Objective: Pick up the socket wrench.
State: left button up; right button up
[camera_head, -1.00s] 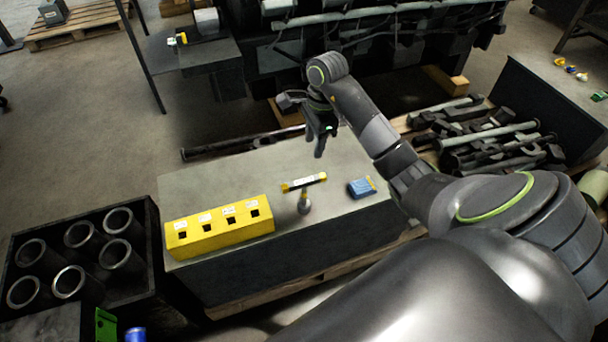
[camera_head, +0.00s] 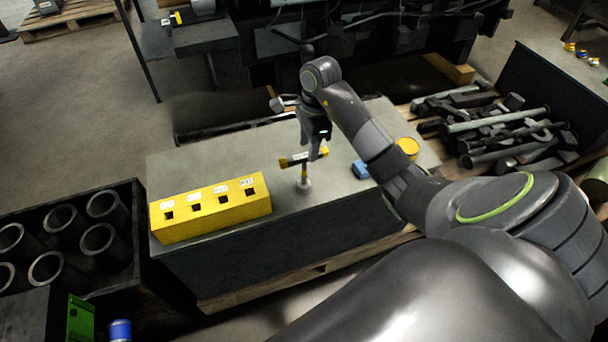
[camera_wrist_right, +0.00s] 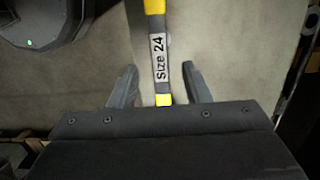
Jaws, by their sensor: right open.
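The socket wrench (camera_head: 303,158) is a T-shaped tool with a grey bar with yellow ends and a round base on the grey bench top (camera_head: 230,153). In the right wrist view, its bar (camera_wrist_right: 158,50) shows a "Size 24" label. My right gripper (camera_head: 311,151) points down at the bar's right part, fingers open. In the right wrist view the bar runs between the two fingers, with a gap on each side. The gripper hides part of the wrench in the head view. My left gripper is not in view.
A yellow block with square holes (camera_head: 211,208) stands left of the wrench. A blue object (camera_head: 361,170) and a yellow round object (camera_head: 407,147) lie to the right, near my arm. A dark crate of metal cylinders (camera_head: 138,215) is at left; a pallet of metal parts lies at right.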

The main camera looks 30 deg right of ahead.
aim_at(305, 155)
jog(key=f+b, duration=0.2)
jog(key=a+f+b, duration=0.1)
jog(key=f+b, duration=0.1)
jog(key=f, duration=0.1)
jog(key=shift+w, duration=0.15)
jog(key=shift+a+f+b, duration=0.1)
jog(key=shift+f+b, duration=0.2)
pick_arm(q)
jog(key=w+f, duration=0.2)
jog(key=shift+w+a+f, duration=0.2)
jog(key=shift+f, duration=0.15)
pick_arm(e)
grip_shut()
